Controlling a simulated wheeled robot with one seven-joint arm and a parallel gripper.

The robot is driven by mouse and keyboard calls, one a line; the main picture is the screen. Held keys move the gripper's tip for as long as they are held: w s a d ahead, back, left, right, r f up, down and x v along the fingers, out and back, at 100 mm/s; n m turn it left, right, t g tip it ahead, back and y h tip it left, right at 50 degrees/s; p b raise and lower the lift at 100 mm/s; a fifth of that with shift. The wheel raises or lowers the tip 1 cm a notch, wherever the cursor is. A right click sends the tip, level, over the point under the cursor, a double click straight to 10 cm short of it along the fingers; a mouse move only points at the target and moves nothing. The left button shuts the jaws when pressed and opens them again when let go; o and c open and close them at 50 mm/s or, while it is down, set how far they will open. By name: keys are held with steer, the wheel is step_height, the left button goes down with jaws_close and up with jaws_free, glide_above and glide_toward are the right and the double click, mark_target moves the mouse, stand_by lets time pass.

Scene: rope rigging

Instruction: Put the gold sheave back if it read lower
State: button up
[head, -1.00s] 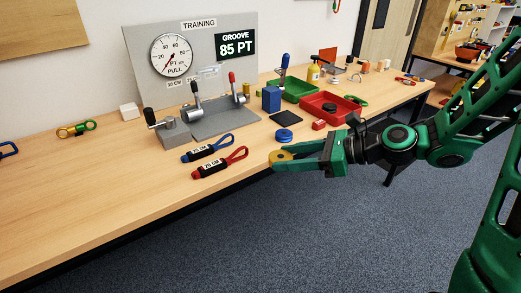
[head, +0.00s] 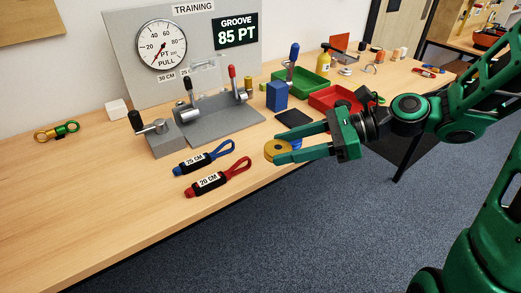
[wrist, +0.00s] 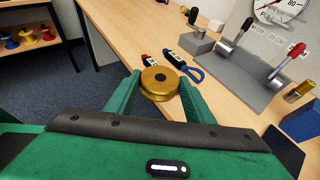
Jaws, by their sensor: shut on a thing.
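My gripper (head: 290,151) is shut on the gold sheave (head: 273,149), a gold disc with a dark centre hole. The sheave also shows between my fingers in the wrist view (wrist: 159,84). It is held above the front part of the table. The training rig (head: 215,125) stands behind it, with a grey base, a red-knobbed lever and a black-handled crank. Its display (head: 236,32) reads GROOVE 85 PT. A blue sheave (head: 296,144) is mostly hidden behind my fingers.
A blue 25 CM strap (head: 205,158) and a red 20 CM strap (head: 217,179) lie left of my gripper. A dark square pad (head: 293,117), blue block (head: 277,96), green tray (head: 311,80) and red tray (head: 322,98) are behind. The table's left front (head: 80,210) is clear.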

steer(key=w+a+f, duration=0.1)
steer(key=w+f, duration=0.1)
steer(key=w, duration=0.1)
steer(key=w+a+f, duration=0.1)
steer(key=w+f, duration=0.1)
steer(key=w, duration=0.2)
steer(key=w+f, duration=0.3)
steer(key=w, duration=0.1)
steer(key=shift+w+a, duration=0.15)
steer(key=shift+a, duration=0.25)
steer(key=shift+f, duration=1.95)
steer(key=o, duration=1.2)
steer(key=shift+f, duration=0.1)
steer(key=v, duration=1.2)
